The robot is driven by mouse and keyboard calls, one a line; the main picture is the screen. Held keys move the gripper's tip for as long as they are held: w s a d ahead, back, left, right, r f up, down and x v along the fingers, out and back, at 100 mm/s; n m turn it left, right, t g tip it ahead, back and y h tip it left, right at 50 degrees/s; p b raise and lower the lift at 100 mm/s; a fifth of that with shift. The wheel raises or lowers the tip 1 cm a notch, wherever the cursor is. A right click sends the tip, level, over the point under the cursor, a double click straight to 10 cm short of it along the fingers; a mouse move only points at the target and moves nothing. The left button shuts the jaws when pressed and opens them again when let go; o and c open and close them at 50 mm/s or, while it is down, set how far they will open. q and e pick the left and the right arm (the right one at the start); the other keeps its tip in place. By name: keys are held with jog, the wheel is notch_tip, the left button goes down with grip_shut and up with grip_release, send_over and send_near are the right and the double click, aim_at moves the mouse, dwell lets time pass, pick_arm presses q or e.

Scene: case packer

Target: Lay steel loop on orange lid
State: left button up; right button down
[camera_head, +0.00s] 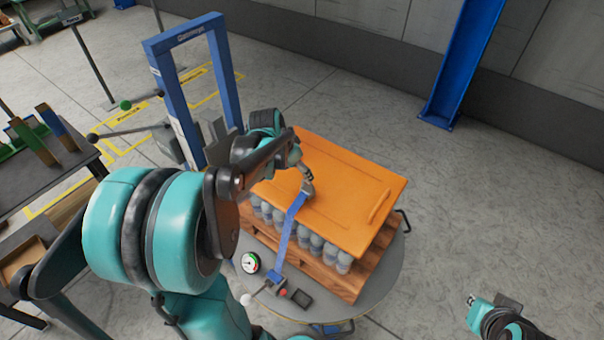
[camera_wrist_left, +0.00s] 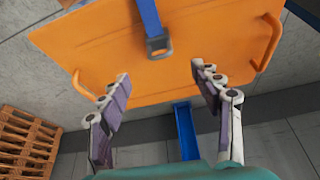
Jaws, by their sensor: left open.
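The orange lid (camera_head: 345,190) lies on top of a stack of grey containers and fills much of the left wrist view (camera_wrist_left: 100,45). A blue strap (camera_head: 290,232) runs up from the front of the stack and over the lid's edge. The steel loop (camera_wrist_left: 159,45) at the strap's end appears against the lid in the left wrist view; whether it touches is hard to tell. My left gripper (camera_head: 308,184) is over the lid by the strap's end. Its fingers (camera_wrist_left: 160,78) are spread, with nothing between them. My right gripper (camera_head: 472,300) is at lower right, away from the stack, its fingers too small to judge.
The stack stands on a wooden pallet (camera_head: 330,277) on a round grey turntable (camera_head: 385,272). A blue frame (camera_head: 164,85) stands behind left. A dark table (camera_head: 50,165) is at far left, and a blue post (camera_head: 462,65) stands at the back. Floor at right is clear.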

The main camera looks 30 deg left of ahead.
pick_arm(q)
jog(key=s+d+r+n+t, duration=0.1)
jog(key=s+d+r, duration=0.1)
jog(key=s+d, duration=0.5)
jog(key=s+d+r+n+t, duration=0.1)
jog(key=s+d+r, duration=0.1)
jog(key=s+d, duration=0.5)
jog(key=shift+s+d+r+t+y, duration=0.3)
jog(key=shift+d+t+y, duration=0.1)
jog(key=shift+d, duration=0.8)
jog(key=shift+f, duration=0.1)
notch_tip(320, 180, down, 6)
jog(key=b, duration=0.5)
jog(key=shift+r+b, duration=0.2)
jog(key=shift+b, duration=0.15)
